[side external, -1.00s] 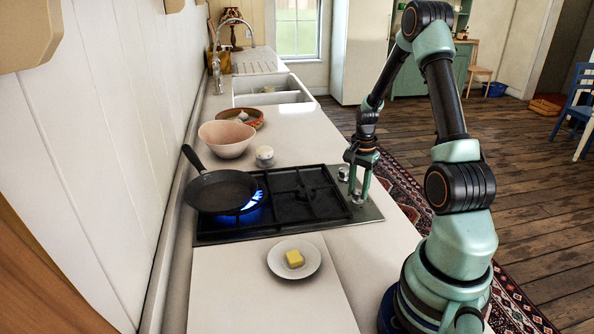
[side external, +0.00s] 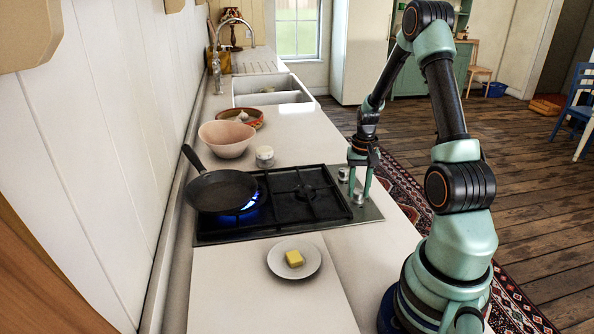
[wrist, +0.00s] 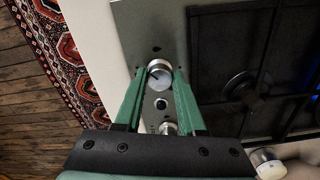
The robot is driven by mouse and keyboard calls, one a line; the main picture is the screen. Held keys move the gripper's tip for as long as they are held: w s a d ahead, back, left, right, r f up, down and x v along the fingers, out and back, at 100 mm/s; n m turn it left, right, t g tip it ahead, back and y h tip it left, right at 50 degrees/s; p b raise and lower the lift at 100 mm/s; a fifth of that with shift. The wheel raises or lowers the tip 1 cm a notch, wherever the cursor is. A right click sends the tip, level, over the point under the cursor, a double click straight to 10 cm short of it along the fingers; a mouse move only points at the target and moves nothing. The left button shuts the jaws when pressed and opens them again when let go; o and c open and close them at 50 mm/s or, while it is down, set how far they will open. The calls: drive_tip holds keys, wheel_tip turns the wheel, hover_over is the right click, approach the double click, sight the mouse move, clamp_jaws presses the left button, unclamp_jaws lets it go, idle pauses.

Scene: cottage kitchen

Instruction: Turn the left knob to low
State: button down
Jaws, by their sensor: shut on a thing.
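The left knob (side external: 358,198) is the one nearer the camera on the hob's right strip in the side view. My gripper (side external: 358,194) points down, with one green finger on each side of this knob. In the wrist view the silver knob (wrist: 160,71) sits between the fingertips of my gripper (wrist: 160,75), which are shut on it. A dark line marks its face; its exact setting is too small to read. The other knob (side external: 343,174) is just beyond, free of the fingers. It shows partly between the fingers in the wrist view (wrist: 168,129).
A black pan (side external: 221,191) sits over a lit burner with blue flame (side external: 252,198) on the hob (side external: 300,220). A plate (side external: 280,270) with butter (side external: 294,258) lies nearer the camera. A small white jar (side external: 264,156) and pink bowl (side external: 226,138) stand beyond the hob.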

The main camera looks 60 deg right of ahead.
sight(359, 192)
drive_tip(key=n, duration=0.6)
drive_tip(key=shift+s+r+n, duration=0.1)
drive_tip(key=shift+n, duration=0.3)
idle(0.3)
drive_tip(key=c, duration=0.5)
unclamp_jaws()
wheel_tip(359, 192, up, 12)
